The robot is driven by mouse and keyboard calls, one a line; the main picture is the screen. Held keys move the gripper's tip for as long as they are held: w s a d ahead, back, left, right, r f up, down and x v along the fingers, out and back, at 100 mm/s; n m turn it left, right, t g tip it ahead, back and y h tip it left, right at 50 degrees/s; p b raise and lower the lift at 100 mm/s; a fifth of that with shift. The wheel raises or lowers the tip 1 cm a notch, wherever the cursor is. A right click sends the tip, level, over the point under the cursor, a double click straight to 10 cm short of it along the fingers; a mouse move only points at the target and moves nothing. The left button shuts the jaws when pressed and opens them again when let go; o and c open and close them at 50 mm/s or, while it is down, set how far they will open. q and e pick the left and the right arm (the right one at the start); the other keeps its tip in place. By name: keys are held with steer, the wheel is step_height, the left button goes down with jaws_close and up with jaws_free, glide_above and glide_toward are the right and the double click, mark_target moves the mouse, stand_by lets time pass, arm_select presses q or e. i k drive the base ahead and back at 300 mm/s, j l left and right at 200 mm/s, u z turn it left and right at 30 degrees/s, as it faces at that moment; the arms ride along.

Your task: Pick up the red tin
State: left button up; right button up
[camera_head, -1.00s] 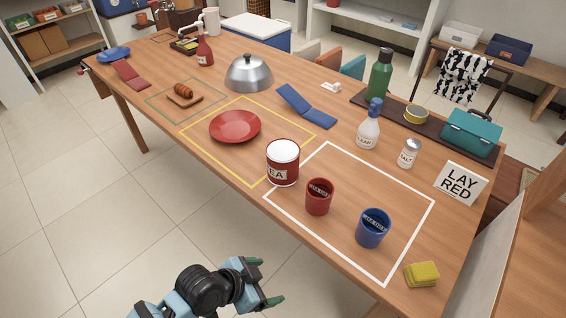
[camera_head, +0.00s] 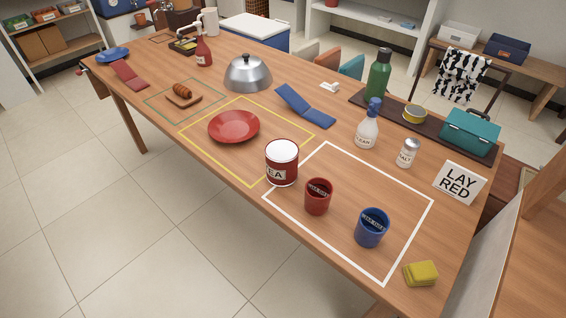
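The red tin (camera_head: 282,166) has a white lid and a pale label with the letters "EA" showing. It stands upright on the wooden table near the front edge, between the yellow outline and the white outline. A smaller red cup (camera_head: 318,196) stands to its right, close by and inside the white outline. Neither of my grippers shows in the head view now, so I cannot see whether they are open or shut.
A blue cup (camera_head: 372,227) stands in the white outline (camera_head: 408,238). A red plate (camera_head: 234,126) lies left of the tin. Floor before the table is clear.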

mark_target(281, 154)
steer(key=i+j+z, duration=0.1)
steer(key=z, duration=0.9)
steer(key=j+z, duration=0.35)
steer(key=k+j+z, duration=0.1)
steer(key=j+z, duration=0.25)
steer(key=j, duration=0.45)
steer(key=k+j+z, duration=0.15)
steer(key=j, duration=0.2)
steer(key=k+j, duration=0.1)
steer(key=j, duration=0.2)
steer(key=i+z, duration=0.05)
